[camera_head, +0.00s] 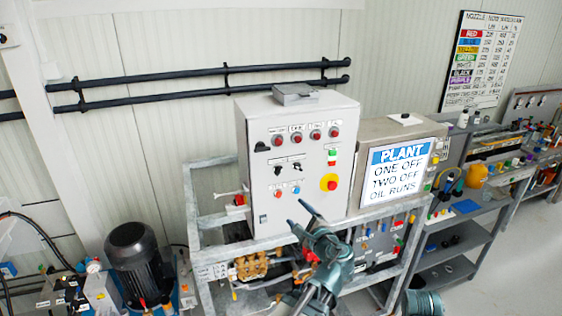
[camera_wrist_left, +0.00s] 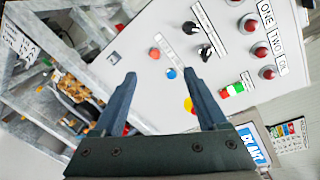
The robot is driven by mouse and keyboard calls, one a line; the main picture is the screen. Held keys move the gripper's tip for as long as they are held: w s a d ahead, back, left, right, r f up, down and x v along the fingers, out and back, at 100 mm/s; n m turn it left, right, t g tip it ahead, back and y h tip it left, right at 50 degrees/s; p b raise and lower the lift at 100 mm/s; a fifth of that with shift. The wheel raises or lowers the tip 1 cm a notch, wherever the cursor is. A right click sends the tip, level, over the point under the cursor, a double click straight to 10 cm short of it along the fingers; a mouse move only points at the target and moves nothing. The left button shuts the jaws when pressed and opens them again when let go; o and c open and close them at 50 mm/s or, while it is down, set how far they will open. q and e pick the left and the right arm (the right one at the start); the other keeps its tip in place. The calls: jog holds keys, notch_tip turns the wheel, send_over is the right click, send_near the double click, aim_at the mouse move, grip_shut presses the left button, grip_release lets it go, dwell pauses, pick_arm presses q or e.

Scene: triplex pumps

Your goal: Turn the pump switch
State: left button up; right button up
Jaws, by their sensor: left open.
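A white control cabinet (camera_head: 255,135) carries two black rotary switches (camera_head: 279,170) (camera_head: 297,166) mid-panel; labels are too small to read, so I cannot tell which is the pump switch. Both switches also show in the left wrist view (camera_wrist_left: 189,28) (camera_wrist_left: 205,53), beyond the fingertips toward the upper right. My left gripper (camera_head: 296,213) is open and empty, in front of the panel's lower part. In the left wrist view, a red button (camera_wrist_left: 154,53) and a blue button (camera_wrist_left: 171,73) appear between or just beyond its fingers (camera_wrist_left: 160,68). My right gripper is out of view.
A yellow-and-red emergency stop (camera_head: 330,182) sits right of the switches, and several red lamps (camera_head: 297,137) run above. A grey metal frame (camera_head: 215,262) with brass pump parts (camera_head: 251,266) stands below. A sign (camera_head: 398,170) is at right; a black motor (camera_head: 136,258) at left.

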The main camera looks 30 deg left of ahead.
aim_at(280, 172)
pick_arm(q)
notch_tip(280, 172, up, 5)
jog(key=w+a+m+t, duration=0.1)
jog(key=m+t, duration=0.1)
jog(key=m, duration=0.1)
jog(key=shift+y, duration=0.5)
jog(key=x, duration=1.4)
jog(key=shift+f+p, duration=0.25)
jog(key=shift+p, duration=0.1)
grip_shut()
